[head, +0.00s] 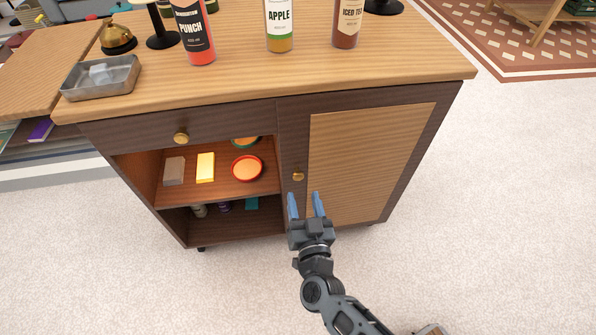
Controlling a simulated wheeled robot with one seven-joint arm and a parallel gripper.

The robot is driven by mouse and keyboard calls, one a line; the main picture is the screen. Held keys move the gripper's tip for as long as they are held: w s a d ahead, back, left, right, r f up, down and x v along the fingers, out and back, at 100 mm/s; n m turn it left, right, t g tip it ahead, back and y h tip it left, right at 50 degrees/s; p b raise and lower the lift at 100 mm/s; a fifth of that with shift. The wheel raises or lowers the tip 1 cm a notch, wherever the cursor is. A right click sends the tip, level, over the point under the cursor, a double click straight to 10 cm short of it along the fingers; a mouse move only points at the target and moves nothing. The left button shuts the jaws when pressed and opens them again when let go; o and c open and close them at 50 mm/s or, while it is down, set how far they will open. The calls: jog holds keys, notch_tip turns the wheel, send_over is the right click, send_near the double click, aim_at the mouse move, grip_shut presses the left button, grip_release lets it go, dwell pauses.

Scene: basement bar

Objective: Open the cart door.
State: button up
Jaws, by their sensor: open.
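The cart (130,125) is a brown wooden cabinet with a light wood top. Its door (366,150) is on the right side of the front, with a woven-looking tan panel in a dark frame. The door looks closed. A small round brass knob (298,176) sits on the door's left edge. My gripper (306,204) is in front of the door, just below the knob in the picture. Its two blue fingers are apart and point up toward the knob, with nothing visible between them. I cannot tell the depth gap to the door.
A drawer with a brass knob (181,138) is left of the door, above open shelves holding small items such as a red round dish (247,168). Bottles (279,28), a metal tray (101,77) and a bell (117,38) stand on top. The carpet (500,220) right of the cart is clear.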

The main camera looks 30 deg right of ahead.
aim_at(299, 178)
jog(key=b+x, duration=0.1)
jog(key=x, duration=0.6)
jog(key=shift+w+f, duration=0.1)
jog(key=shift+c, duration=0.5)
grip_shut()
